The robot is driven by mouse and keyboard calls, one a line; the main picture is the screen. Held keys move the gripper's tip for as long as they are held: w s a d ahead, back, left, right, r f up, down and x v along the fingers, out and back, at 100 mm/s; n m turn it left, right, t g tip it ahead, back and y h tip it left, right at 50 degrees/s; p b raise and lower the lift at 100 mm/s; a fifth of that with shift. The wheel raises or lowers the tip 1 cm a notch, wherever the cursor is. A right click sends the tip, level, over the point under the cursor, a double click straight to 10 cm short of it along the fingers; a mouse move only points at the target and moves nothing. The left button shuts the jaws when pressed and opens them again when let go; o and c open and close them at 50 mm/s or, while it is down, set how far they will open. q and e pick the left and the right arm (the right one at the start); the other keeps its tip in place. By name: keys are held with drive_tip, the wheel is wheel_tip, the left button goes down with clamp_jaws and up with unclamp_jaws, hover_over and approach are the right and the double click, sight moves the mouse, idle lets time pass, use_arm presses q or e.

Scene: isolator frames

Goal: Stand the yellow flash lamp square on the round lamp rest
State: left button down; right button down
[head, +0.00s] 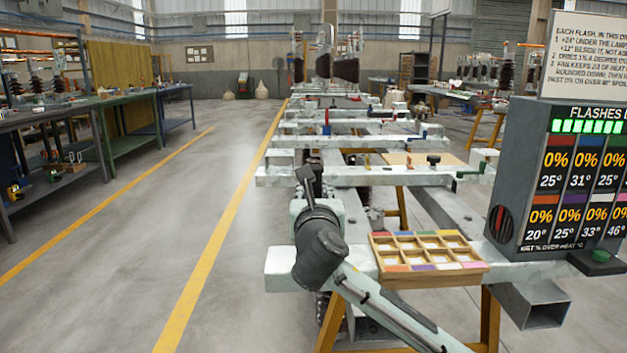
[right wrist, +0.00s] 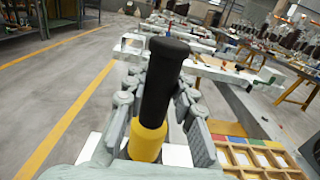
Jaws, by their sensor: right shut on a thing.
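The flash lamp (right wrist: 150,138) has a yellow lower end and a long black barrel. In the right wrist view it stands between the grey finger pads of my right gripper (right wrist: 165,130), which is shut on it. In the head view my right gripper (head: 310,192) is above the near end of the pale frame, left of the wooden tray; a dark upright piece shows there, and the lamp's yellow is hidden. I cannot make out the round lamp rest for sure in either view. My left gripper is not in view.
A wooden compartment tray (head: 430,279) with coloured labels sits on the near beam. A dark display box (head: 540,150) stands to its right, with a green button (head: 601,255) beside it. Pale crossbeams (head: 365,176) run behind. The floor on the left is clear.

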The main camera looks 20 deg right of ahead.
drive_tip(key=shift+r, duration=0.25)
drive_tip(key=c, duration=1.6)
unclamp_jaws()
drive_tip(key=shift+f, duration=0.25)
drive_tip(key=o, duration=0.3)
drive_tip(key=shift+o, duration=0.2)
drive_tip(key=shift+r, duration=0.1)
drive_tip(key=shift+s+a, duration=0.1)
drive_tip(key=shift+s, duration=0.1)
drive_tip(key=v, duration=1.1)
drive_tip(key=shift+s, duration=0.35)
drive_tip(key=shift+a, duration=0.1)
